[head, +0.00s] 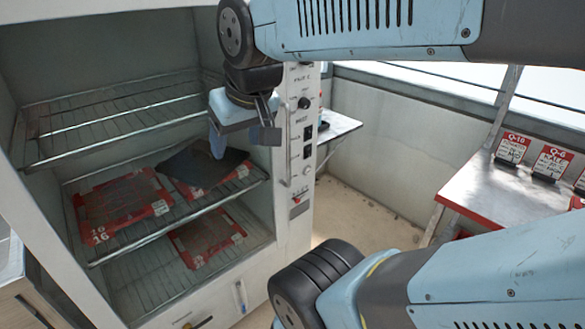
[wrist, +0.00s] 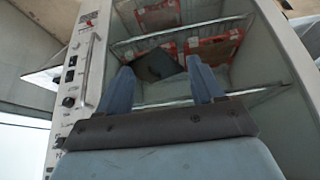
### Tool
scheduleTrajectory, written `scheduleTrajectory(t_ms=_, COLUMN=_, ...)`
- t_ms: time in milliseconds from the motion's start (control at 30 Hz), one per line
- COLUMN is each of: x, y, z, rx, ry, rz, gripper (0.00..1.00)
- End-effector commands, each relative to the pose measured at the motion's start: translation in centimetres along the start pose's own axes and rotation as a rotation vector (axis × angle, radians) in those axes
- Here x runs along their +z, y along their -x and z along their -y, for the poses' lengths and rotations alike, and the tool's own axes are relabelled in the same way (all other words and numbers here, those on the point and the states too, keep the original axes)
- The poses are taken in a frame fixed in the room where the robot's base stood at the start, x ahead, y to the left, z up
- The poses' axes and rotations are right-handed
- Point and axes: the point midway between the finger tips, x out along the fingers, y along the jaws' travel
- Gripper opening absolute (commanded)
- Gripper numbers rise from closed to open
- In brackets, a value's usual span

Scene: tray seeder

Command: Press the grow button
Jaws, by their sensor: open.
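The control panel (head: 302,120) is a narrow white strip on the right front edge of the open cabinet. It carries a black knob (head: 304,103), two black switches (head: 308,132), a smaller knob and a red control (head: 296,199) low down. The labels are too small to tell which one is the grow button. My gripper (head: 243,142) is open and empty in front of the cabinet opening, left of the panel and apart from it. In the wrist view, its two blue fingers (wrist: 160,70) stand wide apart, and the panel (wrist: 80,75) runs along the left.
Wire shelves (head: 120,120) in the cabinet hold red trays (head: 118,208) and a dark flat piece (head: 205,165) behind my gripper. A vertical handle bar (head: 287,150) stands beside the panel controls. A bench (head: 500,195) with red signs is at right. The floor between is clear.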

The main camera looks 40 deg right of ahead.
Motion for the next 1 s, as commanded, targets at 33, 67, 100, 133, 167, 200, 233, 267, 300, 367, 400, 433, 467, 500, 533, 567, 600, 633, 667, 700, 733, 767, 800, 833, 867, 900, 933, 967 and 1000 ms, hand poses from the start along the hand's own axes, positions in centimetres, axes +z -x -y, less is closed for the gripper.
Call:
scheduleTrajectory(t_ms=33, x=0.0, y=0.0, z=0.0, rx=0.0, ry=0.0, rz=0.0, gripper=0.67)
scheduleTrajectory(t_ms=67, x=0.0, y=0.0, z=0.0, rx=0.0, ry=0.0, rz=0.0, gripper=0.67)
scheduleTrajectory(t_ms=100, x=0.0, y=0.0, z=0.0, rx=0.0, ry=0.0, rz=0.0, gripper=0.67)
scheduleTrajectory(t_ms=133, x=0.0, y=0.0, z=0.0, rx=0.0, ry=0.0, rz=0.0, gripper=0.67)
scheduleTrajectory(t_ms=167, x=0.0, y=0.0, z=0.0, rx=0.0, ry=0.0, rz=0.0, gripper=0.67)
scheduleTrajectory(t_ms=200, x=0.0, y=0.0, z=0.0, rx=0.0, ry=0.0, rz=0.0, gripper=0.67)
scheduleTrajectory(t_ms=233, x=0.0, y=0.0, z=0.0, rx=0.0, ry=0.0, rz=0.0, gripper=0.64)
scheduleTrajectory(t_ms=267, x=0.0, y=0.0, z=0.0, rx=0.0, ry=0.0, rz=0.0, gripper=0.61)
scheduleTrajectory(t_ms=300, x=0.0, y=0.0, z=0.0, rx=0.0, ry=0.0, rz=0.0, gripper=0.57)
scheduleTrajectory(t_ms=367, x=0.0, y=0.0, z=0.0, rx=0.0, ry=0.0, rz=0.0, gripper=0.52)
scheduleTrajectory(t_ms=400, x=0.0, y=0.0, z=0.0, rx=0.0, ry=0.0, rz=0.0, gripper=0.48)
scheduleTrajectory(t_ms=433, x=0.0, y=0.0, z=0.0, rx=0.0, ry=0.0, rz=0.0, gripper=0.45)
scheduleTrajectory(t_ms=467, x=0.0, y=0.0, z=0.0, rx=0.0, ry=0.0, rz=0.0, gripper=0.42)
scheduleTrajectory(t_ms=500, x=0.0, y=0.0, z=0.0, rx=0.0, ry=0.0, rz=0.0, gripper=0.38)
scheduleTrajectory(t_ms=533, x=0.0, y=0.0, z=0.0, rx=0.0, ry=0.0, rz=0.0, gripper=0.35)
scheduleTrajectory(t_ms=567, x=0.0, y=0.0, z=0.0, rx=0.0, ry=0.0, rz=0.0, gripper=0.33)
scheduleTrajectory(t_ms=600, x=0.0, y=0.0, z=0.0, rx=0.0, ry=0.0, rz=0.0, gripper=0.29)
scheduleTrajectory(t_ms=633, x=0.0, y=0.0, z=0.0, rx=0.0, ry=0.0, rz=0.0, gripper=0.26)
scheduleTrajectory(t_ms=667, x=0.0, y=0.0, z=0.0, rx=0.0, ry=0.0, rz=0.0, gripper=0.23)
scheduleTrajectory(t_ms=700, x=0.0, y=0.0, z=0.0, rx=0.0, ry=0.0, rz=0.0, gripper=0.19)
scheduleTrajectory(t_ms=733, x=0.0, y=0.0, z=0.0, rx=0.0, ry=0.0, rz=0.0, gripper=0.16)
scheduleTrajectory(t_ms=767, x=0.0, y=0.0, z=0.0, rx=0.0, ry=0.0, rz=0.0, gripper=0.13)
scheduleTrajectory(t_ms=800, x=0.0, y=0.0, z=0.0, rx=0.0, ry=0.0, rz=0.0, gripper=0.1)
scheduleTrajectory(t_ms=833, x=0.0, y=0.0, z=0.0, rx=0.0, ry=0.0, rz=0.0, gripper=0.07)
scheduleTrajectory(t_ms=867, x=0.0, y=0.0, z=0.0, rx=0.0, ry=0.0, rz=0.0, gripper=0.04)
scheduleTrajectory(t_ms=900, x=0.0, y=0.0, z=0.0, rx=0.0, ry=0.0, rz=0.0, gripper=0.0)
scheduleTrajectory(t_ms=933, x=0.0, y=0.0, z=0.0, rx=0.0, ry=0.0, rz=0.0, gripper=0.0)
scheduleTrajectory(t_ms=967, x=0.0, y=0.0, z=0.0, rx=0.0, ry=0.0, rz=0.0, gripper=0.0)
scheduleTrajectory(t_ms=1000, x=0.0, y=0.0, z=0.0, rx=0.0, ry=0.0, rz=0.0, gripper=0.0)
